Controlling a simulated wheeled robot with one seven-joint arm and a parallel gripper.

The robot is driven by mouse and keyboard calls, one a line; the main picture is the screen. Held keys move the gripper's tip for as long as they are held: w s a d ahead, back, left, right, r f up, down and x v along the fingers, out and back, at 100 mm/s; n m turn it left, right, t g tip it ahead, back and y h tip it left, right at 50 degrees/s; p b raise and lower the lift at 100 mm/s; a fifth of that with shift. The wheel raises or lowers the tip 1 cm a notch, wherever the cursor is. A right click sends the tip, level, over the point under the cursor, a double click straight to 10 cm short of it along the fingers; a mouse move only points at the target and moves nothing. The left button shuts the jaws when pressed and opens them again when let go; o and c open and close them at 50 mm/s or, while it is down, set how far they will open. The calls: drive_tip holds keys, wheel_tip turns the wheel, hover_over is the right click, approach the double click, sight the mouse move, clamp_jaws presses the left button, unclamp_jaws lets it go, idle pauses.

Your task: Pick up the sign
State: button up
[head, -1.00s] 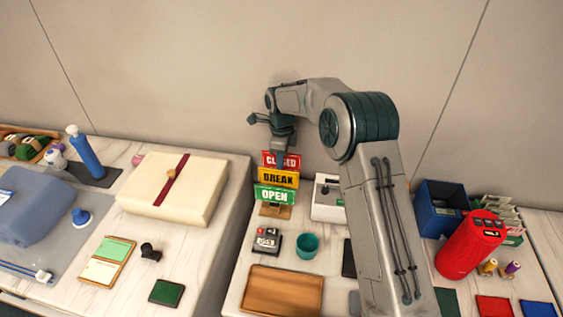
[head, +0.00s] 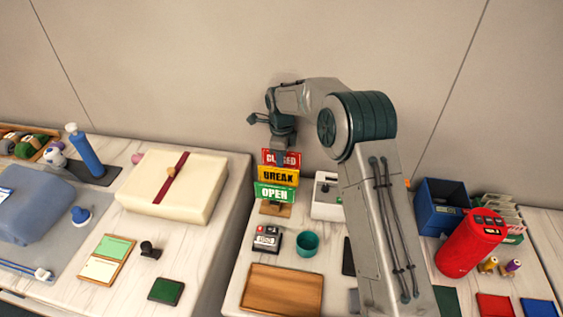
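The sign stands upright on a small wooden base near the back of the middle table. It has three stacked plates: a red CLOSED plate (head: 270,158) at the top, a yellow BREAK plate (head: 289,177) in the middle and a green OPEN plate (head: 274,193) at the bottom. My gripper (head: 282,158) points down at the top of the sign and covers the middle of the red plate and part of the yellow one. Its fingertips are small and overlap the sign, so I cannot tell whether they grip it.
A white device (head: 326,208) stands close to the right of the sign. A small stamp-like device (head: 267,241), a teal cup (head: 307,244) and a wooden tray (head: 281,291) lie in front. A cream box (head: 200,200) is on the left table, across a gap. The wall is close behind.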

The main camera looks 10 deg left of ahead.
clamp_jaws()
drive_tip(key=shift+r, duration=0.15)
drive_tip(key=shift+r, duration=0.6)
wheel_tip(320, 180, up, 3)
drive_tip(key=shift+f+b, duration=0.1)
drive_tip(key=shift+b, duration=0.2)
drive_tip(key=d+r+b, duration=0.1)
drive_tip(key=d+r, duration=0.2)
drive_tip(key=d, duration=0.2)
drive_tip(key=s+d+r+b, duration=0.1)
drive_tip(key=d+r, duration=0.3)
drive_tip(key=d, duration=0.2)
drive_tip(key=shift+s+d, duration=0.2)
drive_tip(key=shift+d, duration=0.1)
drive_tip(key=shift+r, duration=0.2)
